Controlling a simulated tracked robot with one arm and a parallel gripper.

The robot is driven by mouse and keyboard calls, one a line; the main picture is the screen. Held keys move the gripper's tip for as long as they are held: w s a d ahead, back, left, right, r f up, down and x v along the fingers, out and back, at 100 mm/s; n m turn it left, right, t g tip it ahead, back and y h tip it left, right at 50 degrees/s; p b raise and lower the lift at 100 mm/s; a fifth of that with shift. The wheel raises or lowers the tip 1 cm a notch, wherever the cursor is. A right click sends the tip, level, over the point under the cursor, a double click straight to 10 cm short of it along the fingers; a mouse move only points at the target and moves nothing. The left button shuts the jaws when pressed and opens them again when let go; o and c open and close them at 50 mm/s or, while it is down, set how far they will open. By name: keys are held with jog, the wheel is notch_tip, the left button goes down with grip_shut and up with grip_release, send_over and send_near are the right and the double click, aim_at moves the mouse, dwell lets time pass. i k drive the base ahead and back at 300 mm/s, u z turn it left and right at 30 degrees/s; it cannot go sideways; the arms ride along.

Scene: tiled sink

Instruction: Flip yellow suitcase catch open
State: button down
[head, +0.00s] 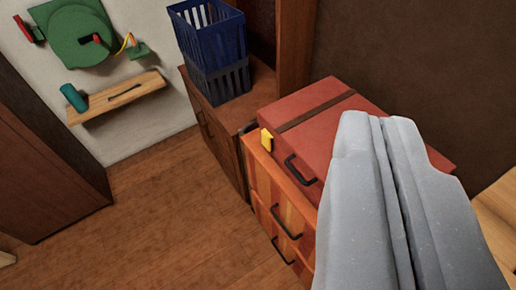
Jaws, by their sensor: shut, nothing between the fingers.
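A red suitcase (325,118) with a dark strap lies on top of an orange drawer cabinet (262,180). Its yellow catch (266,139) sits on the suitcase's front side, near the left corner. A dark handle (300,170) is on the same side, to the right of the catch. My gripper (376,118) is large in the foreground at right, its two grey fingers shut together and empty. It lies to the right of the catch in the picture, clearly apart from it, and hides the right part of the suitcase.
Blue crates (213,50) stand on a brown cabinet (225,120) to the left. A wooden shelf (120,97) with a teal cylinder (73,97) and a green hose reel (80,35) are on the white wall. Open wooden floor (150,215) lies at lower left.

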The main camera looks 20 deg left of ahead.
aim_at(266, 137)
jog(key=u, duration=0.4)
jog(key=i, duration=1)
jog(key=z, duration=0.05)
